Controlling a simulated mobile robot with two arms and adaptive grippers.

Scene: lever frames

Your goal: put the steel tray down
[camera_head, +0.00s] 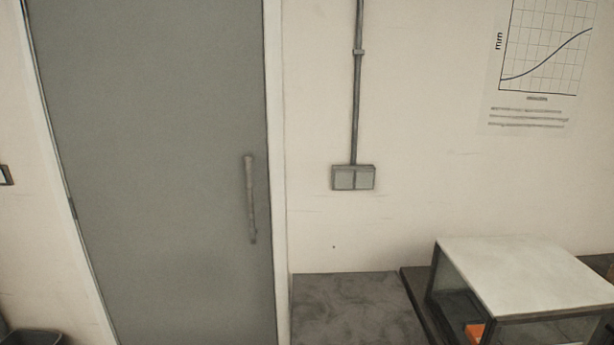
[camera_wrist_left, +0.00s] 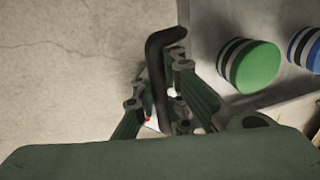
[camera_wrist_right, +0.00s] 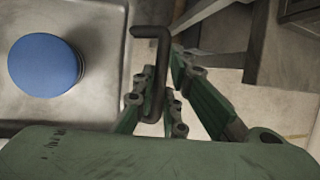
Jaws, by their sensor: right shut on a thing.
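The steel tray (camera_wrist_right: 105,30) fills the left of the right wrist view, grey with a raised rim and a rounded corner. A blue round piece (camera_wrist_right: 45,65) sits on it. My right gripper (camera_wrist_right: 160,95) is shut on the tray's dark bent handle (camera_wrist_right: 150,33). In the left wrist view, part of the tray (camera_wrist_left: 222,15) shows at the right, with a green banded piece (camera_wrist_left: 252,68) and a blue banded piece (camera_wrist_left: 307,48). The other dark handle (camera_wrist_left: 163,45) stands between the fingers of my left gripper (camera_wrist_left: 160,95); how firmly they close is unclear. The head view shows neither gripper nor tray.
The head view shows a grey door (camera_head: 160,150) with a bar handle, and a wall box (camera_head: 353,178). A white-topped stand (camera_head: 525,270) is at lower right, with a dark grey surface (camera_head: 350,308) left of it. Grey framework (camera_wrist_right: 225,30) is close to my right gripper.

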